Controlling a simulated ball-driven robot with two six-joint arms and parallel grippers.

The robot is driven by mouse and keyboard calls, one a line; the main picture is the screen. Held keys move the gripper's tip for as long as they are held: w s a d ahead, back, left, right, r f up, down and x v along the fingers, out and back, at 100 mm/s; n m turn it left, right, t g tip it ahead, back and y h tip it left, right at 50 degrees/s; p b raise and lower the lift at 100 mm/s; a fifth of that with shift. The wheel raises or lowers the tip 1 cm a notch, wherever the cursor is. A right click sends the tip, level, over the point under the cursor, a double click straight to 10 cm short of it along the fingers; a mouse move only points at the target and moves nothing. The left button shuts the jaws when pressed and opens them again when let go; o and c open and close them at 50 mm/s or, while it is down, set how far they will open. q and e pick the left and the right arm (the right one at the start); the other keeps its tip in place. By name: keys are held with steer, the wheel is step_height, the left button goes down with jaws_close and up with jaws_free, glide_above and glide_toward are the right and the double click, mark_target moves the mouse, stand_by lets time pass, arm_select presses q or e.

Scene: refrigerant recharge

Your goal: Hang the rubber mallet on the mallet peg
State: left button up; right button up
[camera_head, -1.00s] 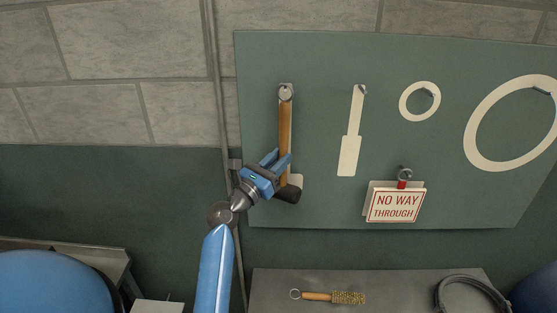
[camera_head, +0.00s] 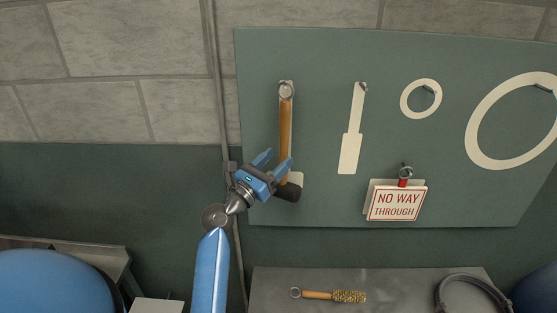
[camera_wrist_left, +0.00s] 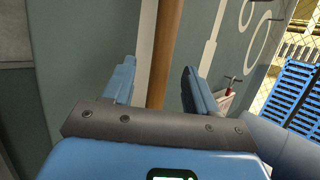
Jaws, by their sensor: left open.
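The rubber mallet (camera_head: 286,130) hangs head down on the board, its wooden handle upright and its dark head (camera_head: 289,192) at the bottom. The ring at its top end is at the mallet peg (camera_head: 286,88). A pale painted outline shows partly behind the head. My left gripper (camera_head: 274,160) is open beside the lower handle, just above the head. In the left wrist view the handle (camera_wrist_left: 164,55) stands between the two spread fingers, with gaps on both sides. My right gripper is not in view.
The board (camera_head: 330,205) has pale outlines and pegs to the right. A "NO WAY THROUGH" sign (camera_head: 396,203) hangs on one peg. Below, a grey bench (camera_head: 390,285) holds a brush (camera_head: 335,296) and a dark looped item (camera_head: 470,292). A vertical pipe (camera_head: 212,80) runs left of the board.

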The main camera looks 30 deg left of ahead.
arm_select(q)
steer(key=b+v, duration=0.3)
steer(key=v, duration=0.6)
steer(key=s+d+f+m+g+y+b, duration=0.1)
steer(key=s+d+f+m+y, duration=0.2)
steer(key=f, duration=0.4)
steer(key=s+f+m+g+y, duration=0.1)
steer(key=s+f+m, duration=0.1)
steer(key=f+m, duration=0.3)
steer(key=s+d+f+m+g+y+b, duration=0.1)
steer(key=s+d+f+m+y, duration=0.15)
steer(key=f, duration=0.55)
steer(key=s+d+f+m+h, duration=0.1)
steer(key=s+d+f+m, duration=0.2)
steer(key=s+m, duration=0.6)
steer(key=s+d+f+m+b, duration=0.1)
steer(key=s+d+f+m, duration=0.2)
steer(key=s+m, duration=0.6)
steer(key=d+m, duration=0.1)
steer(key=m, duration=0.4)
steer(key=shift+d+f+h, duration=0.2)
steer(key=shift+f+h, duration=0.05)
steer(key=shift+h, duration=0.1)
